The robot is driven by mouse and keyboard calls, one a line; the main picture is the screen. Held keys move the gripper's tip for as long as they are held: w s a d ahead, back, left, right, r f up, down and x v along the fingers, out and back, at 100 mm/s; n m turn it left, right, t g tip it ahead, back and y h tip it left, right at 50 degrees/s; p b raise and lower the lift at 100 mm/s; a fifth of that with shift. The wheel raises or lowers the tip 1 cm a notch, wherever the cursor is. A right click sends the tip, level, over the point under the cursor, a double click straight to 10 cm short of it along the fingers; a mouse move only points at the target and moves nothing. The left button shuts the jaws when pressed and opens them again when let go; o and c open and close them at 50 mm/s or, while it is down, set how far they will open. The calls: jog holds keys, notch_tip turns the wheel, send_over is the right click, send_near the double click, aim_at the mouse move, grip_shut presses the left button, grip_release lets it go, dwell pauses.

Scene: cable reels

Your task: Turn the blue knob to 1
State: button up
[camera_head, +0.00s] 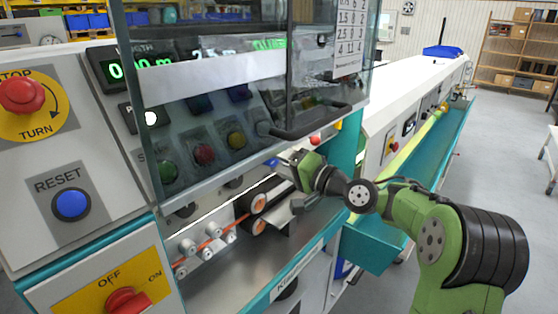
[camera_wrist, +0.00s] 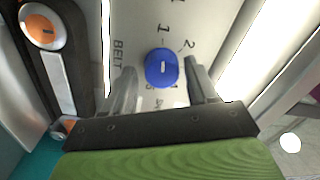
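The blue knob (camera_wrist: 161,68) is round, with a short pale mark, on a pale panel; the word BELT is printed to its left. In the wrist view the numbers 1 and 2 stand above it, with other markings partly visible below. The mark runs roughly upright, but I cannot tell for certain which number it points to. My gripper (camera_wrist: 160,72) is open, one finger on each side of the knob with a gap on both sides. In the head view my gripper (camera_head: 285,160) reaches under the glass cover, and a bit of blue shows at its tip.
The glass cover (camera_head: 225,95) with its dark handle (camera_head: 312,122) hangs just above my gripper. Orange-and-black rollers (camera_head: 256,204) sit below it. A red emergency stop (camera_head: 22,95) and a blue reset button (camera_head: 71,204) are at the left.

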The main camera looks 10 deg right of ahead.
jog(key=shift+o, duration=0.3)
jog(key=shift+r, duration=0.1)
jog(key=v, duration=1.5)
jog(key=shift+s+d, duration=0.3)
jog(key=s+a+f+n+g+h+p, duration=0.2)
jog(key=s+a+f+n+g+h, duration=0.15)
jog(key=a, duration=0.35)
jog(key=s+a+f+n+g+h+p, duration=0.1)
jog(key=s+a+f+n+g+h, duration=0.2)
jog(key=a, duration=0.4)
jog(key=s+d+g+h+p, duration=0.2)
jog(key=s+d+h, duration=0.2)
jog(key=s, duration=1.2)
jog(key=shift+s+d+g+p, duration=0.25)
jog(key=shift+s+g+p, duration=0.05)
jog(key=shift+g+p, duration=0.1)
